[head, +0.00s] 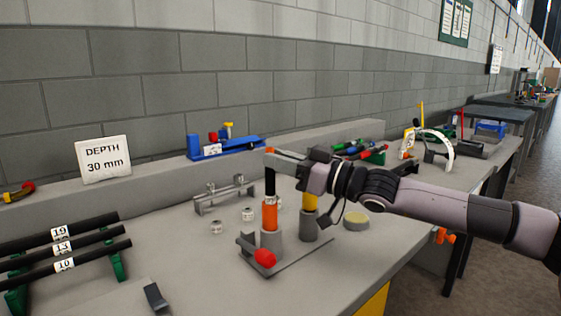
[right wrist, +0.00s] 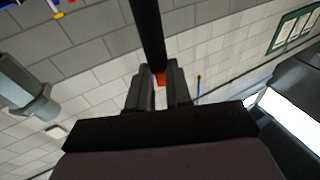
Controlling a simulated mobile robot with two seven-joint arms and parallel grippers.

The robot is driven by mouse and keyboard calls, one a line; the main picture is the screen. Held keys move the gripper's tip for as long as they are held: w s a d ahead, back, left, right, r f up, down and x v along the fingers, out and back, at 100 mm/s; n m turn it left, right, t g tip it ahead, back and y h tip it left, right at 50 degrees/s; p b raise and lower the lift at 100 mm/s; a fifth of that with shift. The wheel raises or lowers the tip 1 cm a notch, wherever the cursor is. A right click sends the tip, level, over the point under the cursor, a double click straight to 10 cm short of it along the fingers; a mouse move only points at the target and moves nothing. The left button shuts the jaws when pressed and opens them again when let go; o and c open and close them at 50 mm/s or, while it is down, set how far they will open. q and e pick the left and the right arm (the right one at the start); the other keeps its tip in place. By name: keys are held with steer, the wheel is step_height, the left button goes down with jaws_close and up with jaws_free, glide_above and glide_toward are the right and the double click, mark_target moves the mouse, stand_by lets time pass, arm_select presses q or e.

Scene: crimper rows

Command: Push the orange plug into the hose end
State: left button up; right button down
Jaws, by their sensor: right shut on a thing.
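The orange plug (head: 270,213) is upright in the head view, on top of a grey cylindrical holder (head: 271,242). A black hose-like piece (head: 270,183) rises straight from its top and meets my right gripper (head: 270,156). How deep one sits in the other cannot be told. In the right wrist view, the black piece (right wrist: 149,35) runs down to between the two fingers of my right gripper (right wrist: 161,82). A small orange patch (right wrist: 160,78) shows between them. My right gripper is shut on the black piece. My left gripper is not in view.
A second holder (head: 309,226) with a yellow part (head: 310,202) stands just right. A red knob (head: 264,258) is in front. Black hoses (head: 65,245) lie on a rack at left. A sign (head: 104,158) reads DEPTH 30 mm. Small metal rings (head: 247,214) lie nearby.

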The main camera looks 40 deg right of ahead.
steer(key=c, duration=1)
jaws_free()
steer(key=shift+f, duration=0.3)
steer(key=shift+o, duration=0.2)
steer(key=shift+s+d, duration=0.1)
steer(key=r+b+v, duration=0.1)
steer(key=b+v, duration=0.3)
steer(key=v, duration=0.2)
steer(key=shift+s+d+f, duration=0.2)
steer(key=shift+s+f, duration=0.2)
steer(key=shift+f, duration=0.15)
